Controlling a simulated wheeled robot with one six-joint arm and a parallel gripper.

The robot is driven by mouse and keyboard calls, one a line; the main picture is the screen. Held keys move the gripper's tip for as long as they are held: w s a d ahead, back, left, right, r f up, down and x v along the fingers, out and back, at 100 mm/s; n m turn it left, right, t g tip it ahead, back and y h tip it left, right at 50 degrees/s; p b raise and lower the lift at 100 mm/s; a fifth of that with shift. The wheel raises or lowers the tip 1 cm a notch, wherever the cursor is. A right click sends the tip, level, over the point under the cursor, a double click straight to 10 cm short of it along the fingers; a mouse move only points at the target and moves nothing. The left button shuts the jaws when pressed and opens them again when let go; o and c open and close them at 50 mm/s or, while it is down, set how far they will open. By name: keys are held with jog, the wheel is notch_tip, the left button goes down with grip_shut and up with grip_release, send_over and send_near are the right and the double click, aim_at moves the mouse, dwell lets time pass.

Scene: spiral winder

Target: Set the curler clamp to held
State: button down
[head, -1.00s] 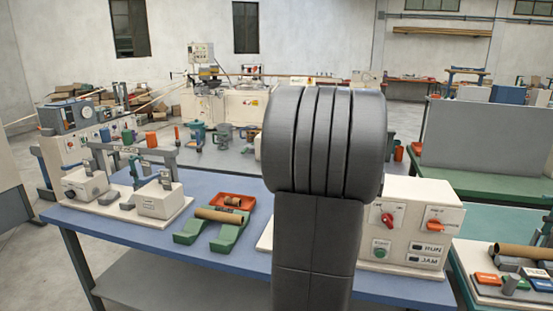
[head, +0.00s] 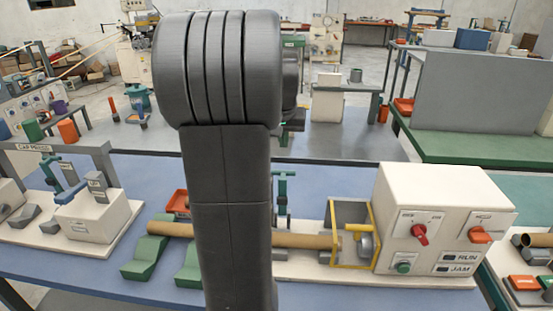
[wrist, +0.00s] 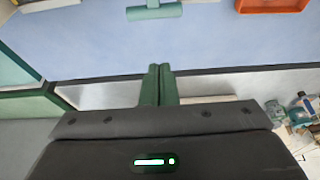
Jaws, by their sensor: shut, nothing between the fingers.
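The curler's clamp appears to be the green T-shaped handle (head: 282,184) standing upright behind the brown tube (head: 300,240), just right of my arm in the head view. Its base is partly hidden by the tube and my arm. A green crossbar handle (wrist: 150,11), probably the same one, shows at the top of the wrist view. My gripper (wrist: 158,68) has its green fingers together and empty, with clear space between it and that handle. In the head view my arm hides most of the gripper.
A cream control box (head: 440,225) with a red knob and RUN and JAM labels stands right of a yellow guard frame (head: 334,225). Green cradles (head: 146,258) sit under the tube's left part. The cap press (head: 60,150) is at left. An orange tray (wrist: 272,4) shows in the wrist view.

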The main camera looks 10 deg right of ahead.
jog(key=shift+s, duration=0.1)
notch_tip(320, 180, down, 8)
jog(key=p, duration=0.2)
dwell(0.7)
jog(key=shift+s, duration=0.1)
jog(key=shift+f+b, duration=0.1)
jog(key=shift+b, duration=0.25)
